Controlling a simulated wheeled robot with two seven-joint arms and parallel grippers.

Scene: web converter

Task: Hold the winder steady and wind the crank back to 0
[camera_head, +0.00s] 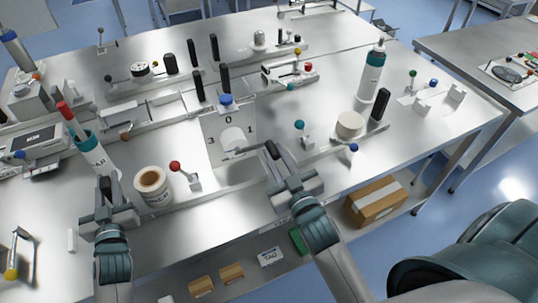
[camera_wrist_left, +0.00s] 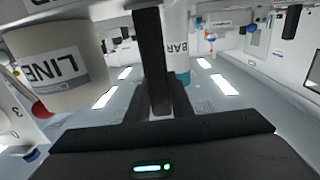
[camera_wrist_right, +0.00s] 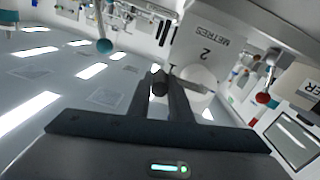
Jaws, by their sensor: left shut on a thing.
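The winder's white dial plate (camera_head: 228,145) stands upright on the bench, showing 0 at top, 1 at right and 3 at left. The right wrist view shows the plate (camera_wrist_right: 200,50) with 2 and METRES. My left gripper (camera_head: 104,190) is shut on a black upright post (camera_wrist_left: 152,60) beside the LINE roll (camera_head: 153,187). My right gripper (camera_head: 276,160) is at the dial's right, by the 1 side. Its fingertips (camera_wrist_right: 168,85) are at the dark crank handle (camera_wrist_right: 158,82), beside the pale round hub (camera_wrist_right: 198,78). Whether they clamp it is unclear.
A red-knobbed lever (camera_head: 176,167) stands between the roll and dial. A teal-collared bottle (camera_head: 90,150) is behind my left gripper. A teal-knobbed lever (camera_head: 301,128) and white disc (camera_head: 350,124) are right of the dial. The bench front centre is clear.

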